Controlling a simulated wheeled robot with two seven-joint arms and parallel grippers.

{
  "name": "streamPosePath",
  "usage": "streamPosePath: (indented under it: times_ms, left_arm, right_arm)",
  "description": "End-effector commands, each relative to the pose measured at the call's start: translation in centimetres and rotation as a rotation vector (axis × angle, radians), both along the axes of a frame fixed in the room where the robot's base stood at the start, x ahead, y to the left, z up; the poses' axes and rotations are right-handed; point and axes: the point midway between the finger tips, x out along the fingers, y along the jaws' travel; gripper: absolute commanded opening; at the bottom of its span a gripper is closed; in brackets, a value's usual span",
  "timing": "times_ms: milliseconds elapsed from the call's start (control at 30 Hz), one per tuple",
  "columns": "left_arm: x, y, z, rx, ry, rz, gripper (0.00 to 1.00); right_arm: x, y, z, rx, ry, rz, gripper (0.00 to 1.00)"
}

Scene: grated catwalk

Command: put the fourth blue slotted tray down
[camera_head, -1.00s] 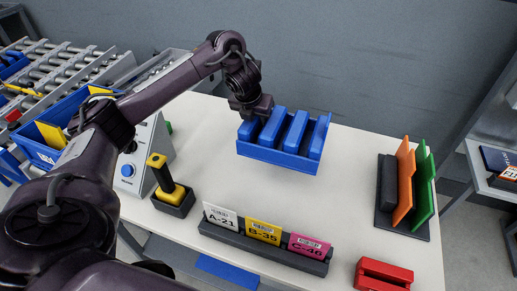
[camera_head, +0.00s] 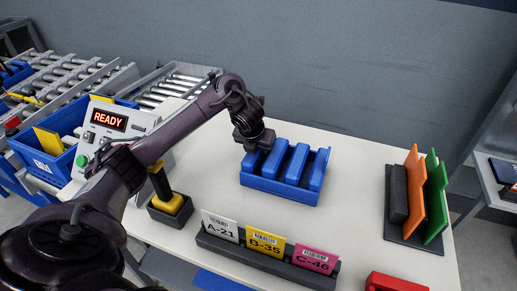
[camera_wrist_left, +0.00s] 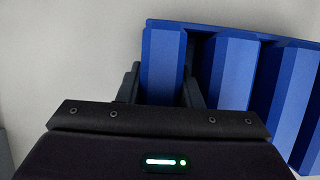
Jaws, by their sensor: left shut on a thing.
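The blue slotted tray (camera_head: 280,190) has several upright blue blocks or dividers across it. It is at the middle of the pale table (camera_head: 345,215), level, on or just above the top; I cannot tell whether it touches. My left gripper (camera_head: 256,145) is over its back left corner. In the left wrist view, the fingers (camera_wrist_left: 160,85) are shut on either side of the leftmost upright part of the tray (camera_wrist_left: 218,70). The fingertips' far ends are partly hidden. My right gripper is not in view.
In front stands a dark holder with cards A-21 (camera_head: 220,227), B-35 (camera_head: 265,244) and C-46 (camera_head: 313,260). A rack with orange and green plates (camera_head: 436,200) is at right, a red block (camera_head: 395,283) at front right. A yellow-handled tool (camera_head: 168,200) and READY console (camera_head: 108,120) are left.

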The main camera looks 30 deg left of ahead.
Motion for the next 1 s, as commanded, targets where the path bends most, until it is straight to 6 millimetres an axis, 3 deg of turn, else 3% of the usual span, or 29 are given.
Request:
streamPosePath:
  times_ms: [33,67,200,567,1000]
  left_arm:
    - [0.0,0.0,-0.2,-0.001,-0.002,0.001,0.00]
    - [0.0,0.0,-0.2,0.000,0.000,0.000,0.36]
    - [0.0,0.0,-0.1,0.000,0.000,0.000,0.54]
    - [-0.1,0.0,0.9,0.001,-0.003,-0.002,0.54]
    - [-3.5,-0.7,9.3,0.004,-0.004,-0.001,0.54]
  right_arm:
    - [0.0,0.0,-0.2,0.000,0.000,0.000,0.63]
    - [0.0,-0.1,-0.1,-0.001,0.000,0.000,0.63]
    - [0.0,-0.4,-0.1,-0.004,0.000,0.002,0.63]
    - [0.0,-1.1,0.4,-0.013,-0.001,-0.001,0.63]
    - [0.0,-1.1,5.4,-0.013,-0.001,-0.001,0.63]
